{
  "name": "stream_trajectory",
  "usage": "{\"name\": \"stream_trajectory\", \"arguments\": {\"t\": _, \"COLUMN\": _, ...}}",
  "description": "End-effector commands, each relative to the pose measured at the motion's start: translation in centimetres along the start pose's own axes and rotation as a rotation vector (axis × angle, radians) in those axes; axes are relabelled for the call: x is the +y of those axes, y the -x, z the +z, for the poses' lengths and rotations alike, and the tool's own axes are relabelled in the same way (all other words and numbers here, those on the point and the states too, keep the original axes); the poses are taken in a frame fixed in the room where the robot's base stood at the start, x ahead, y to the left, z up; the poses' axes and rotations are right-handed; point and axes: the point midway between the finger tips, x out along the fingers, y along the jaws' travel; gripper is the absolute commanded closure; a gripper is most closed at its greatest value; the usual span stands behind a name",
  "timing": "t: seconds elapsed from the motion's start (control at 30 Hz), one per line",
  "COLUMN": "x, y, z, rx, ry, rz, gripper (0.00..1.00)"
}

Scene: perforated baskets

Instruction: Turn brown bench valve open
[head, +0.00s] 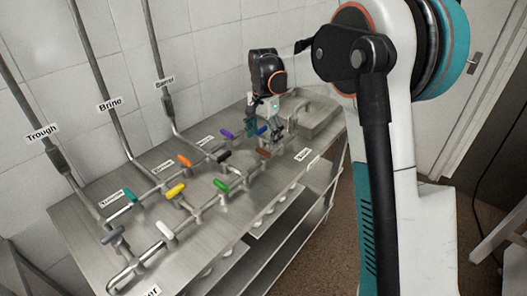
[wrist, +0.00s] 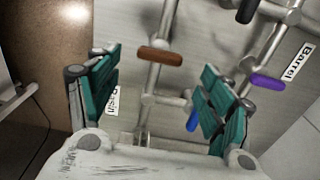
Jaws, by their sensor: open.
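The brown valve handle (head: 263,152) sits on a pipe at the right part of the steel bench. In the wrist view the brown handle (wrist: 160,55) lies roughly crosswise to its pipe. My gripper (wrist: 163,72) is open, its teal fingers spread on either side of that pipe. The brown handle shows between and slightly beyond the fingertips, and no contact is visible. In the head view my gripper (head: 262,122) hangs over the bench just above the brown handle, fingers pointing down.
A blue handle (wrist: 193,121) is close beside the right finger. A purple handle (wrist: 267,82) and a black handle (wrist: 246,10) are nearby. Several other coloured handles, such as the green one (head: 221,185), line the pipes. A basin (head: 318,118) is at the bench's far end.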

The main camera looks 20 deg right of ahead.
Motion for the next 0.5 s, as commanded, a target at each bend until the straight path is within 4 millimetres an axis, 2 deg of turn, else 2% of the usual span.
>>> {"name": "stream_trajectory", "arguments": {"t": 0.03, "x": 0.0, "y": -1.2, "z": 0.0, "rx": 0.0, "ry": 0.0, "rz": 0.0, "gripper": 0.27}}
{"name": "stream_trajectory", "arguments": {"t": 0.2, "x": 0.0, "y": -3.6, "z": 0.0, "rx": 0.0, "ry": 0.0, "rz": 0.0, "gripper": 0.27}}
{"name": "stream_trajectory", "arguments": {"t": 0.5, "x": 0.0, "y": -5.1, "z": 0.0, "rx": 0.0, "ry": 0.0, "rz": 0.0, "gripper": 0.27}}
